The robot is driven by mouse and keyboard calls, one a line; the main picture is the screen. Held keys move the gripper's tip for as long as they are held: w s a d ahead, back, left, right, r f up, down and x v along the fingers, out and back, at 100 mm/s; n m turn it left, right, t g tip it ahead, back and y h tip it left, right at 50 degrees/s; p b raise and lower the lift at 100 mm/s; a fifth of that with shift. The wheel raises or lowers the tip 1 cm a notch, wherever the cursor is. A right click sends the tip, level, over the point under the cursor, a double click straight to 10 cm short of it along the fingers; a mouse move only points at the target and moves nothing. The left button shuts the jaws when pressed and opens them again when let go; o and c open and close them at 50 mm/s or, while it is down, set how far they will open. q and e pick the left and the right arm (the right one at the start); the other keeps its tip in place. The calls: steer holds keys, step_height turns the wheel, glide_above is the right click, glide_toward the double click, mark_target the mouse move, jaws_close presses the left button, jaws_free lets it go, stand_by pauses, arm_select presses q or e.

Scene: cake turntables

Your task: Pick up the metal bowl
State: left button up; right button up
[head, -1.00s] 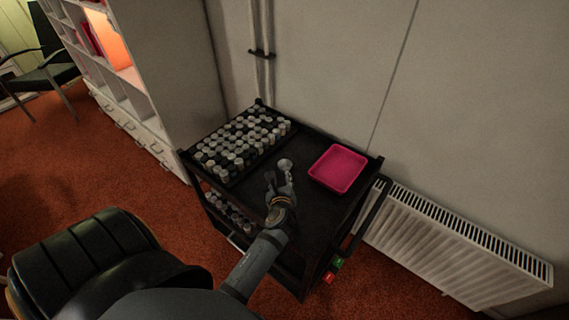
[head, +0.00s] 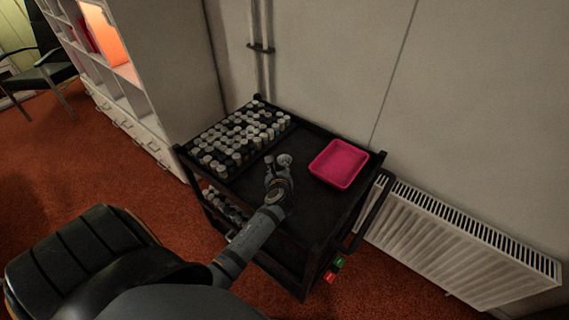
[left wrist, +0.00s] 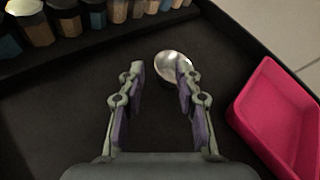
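The small shiny metal bowl (head: 286,158) sits on the black top of the cart (head: 313,205), between the rack of jars and the pink tray. It also shows in the left wrist view (left wrist: 170,66), ahead of my left gripper. My left gripper (head: 277,168) is open and empty just in front of the bowl. In the left wrist view, the right finger of my left gripper (left wrist: 159,72) overlaps the bowl's right side, and the left finger is apart from it. I cannot tell whether the right finger touches the bowl. My right gripper is not in view.
A pink tray (head: 339,164) lies to the right of the bowl. A rack of several small jars (head: 240,138) fills the cart's left side. The wall (head: 330,60) rises behind the cart.

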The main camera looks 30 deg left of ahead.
mark_target(278, 159)
arm_select(q)
steer(key=x, duration=0.3)
steer(key=shift+w+a+f, duration=0.1)
steer(key=shift+a+f, duration=0.05)
steer(key=shift+f, duration=0.05)
steer(key=shift+r, duration=0.1)
steer(key=shift+c, duration=1)
jaws_close()
arm_select(e)
steer(key=shift+s+a+f, duration=0.1)
steer(key=shift+s+f, duration=0.15)
steer(key=shift+s, duration=0.25)
arm_select(q)
steer(key=shift+r, duration=0.1)
arm_select(e)
steer(key=shift+r, duration=0.1)
